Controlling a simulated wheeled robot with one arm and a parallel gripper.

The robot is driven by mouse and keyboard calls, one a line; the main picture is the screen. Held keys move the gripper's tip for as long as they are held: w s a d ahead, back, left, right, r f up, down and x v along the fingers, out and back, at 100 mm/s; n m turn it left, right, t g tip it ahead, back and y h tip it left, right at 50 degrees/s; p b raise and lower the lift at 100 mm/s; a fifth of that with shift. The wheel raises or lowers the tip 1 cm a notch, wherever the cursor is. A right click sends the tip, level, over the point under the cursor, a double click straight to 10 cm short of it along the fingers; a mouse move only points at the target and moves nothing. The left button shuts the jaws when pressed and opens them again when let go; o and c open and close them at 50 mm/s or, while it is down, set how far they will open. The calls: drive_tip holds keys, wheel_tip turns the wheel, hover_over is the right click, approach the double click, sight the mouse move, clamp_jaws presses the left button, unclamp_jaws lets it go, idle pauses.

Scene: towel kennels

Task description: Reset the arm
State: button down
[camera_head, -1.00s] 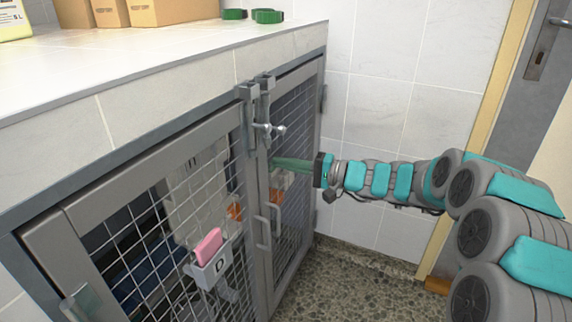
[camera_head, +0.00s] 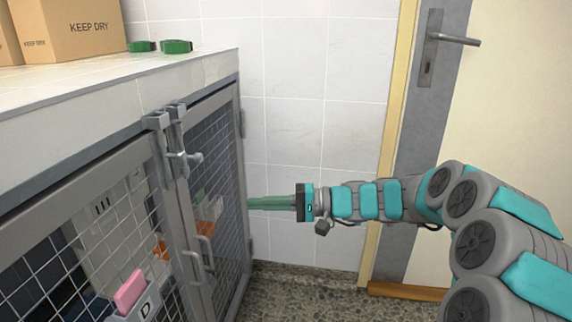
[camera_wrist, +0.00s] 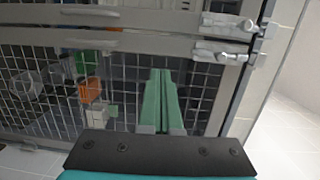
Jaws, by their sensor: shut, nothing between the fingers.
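My gripper (camera_head: 254,203) has long green fingers and is shut with nothing between them. In the head view my arm (camera_head: 380,200) reaches in from the right, and the fingertips point left at the right-hand mesh door (camera_head: 222,150). In the wrist view the fingers (camera_wrist: 160,75) lie side by side in front of the mesh. I cannot tell whether the tips touch it. Both kennel doors look closed, and their latches (camera_head: 180,158) sit at the top between them.
A pink item stands in a holder marked D (camera_head: 144,308) on the left door. Boxes (camera_head: 75,32) and green rolls (camera_head: 177,46) rest on the tiled counter (camera_head: 100,82). A room door (camera_head: 500,120) stands at right. The speckled floor (camera_head: 320,290) near the wall is clear.

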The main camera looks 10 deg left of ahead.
drive_tip(key=s+d+f+n+g+h, duration=0.1)
drive_tip(key=s+d+f+h, duration=0.2)
drive_tip(key=s, duration=0.7)
drive_tip(key=s+d+f+g+h, duration=0.1)
drive_tip(key=s+d+h, duration=0.3)
drive_tip(key=s, duration=0.6)
drive_tip(key=s+d+f+m+t+h, duration=0.1)
drive_tip(key=s+d+f+h, duration=0.2)
drive_tip(key=s+d+h, duration=0.2)
drive_tip(key=s+d+f+m+t+h, duration=0.1)
drive_tip(key=s+d+f+h, duration=0.3)
drive_tip(key=s+d, duration=0.6)
drive_tip(key=d+h, duration=0.1)
drive_tip(key=d, duration=0.7)
drive_tip(key=shift+s+p, duration=0.3)
drive_tip(key=shift+s, duration=0.1)
drive_tip(key=shift+a+f, duration=0.1)
drive_tip(key=shift+a, duration=0.05)
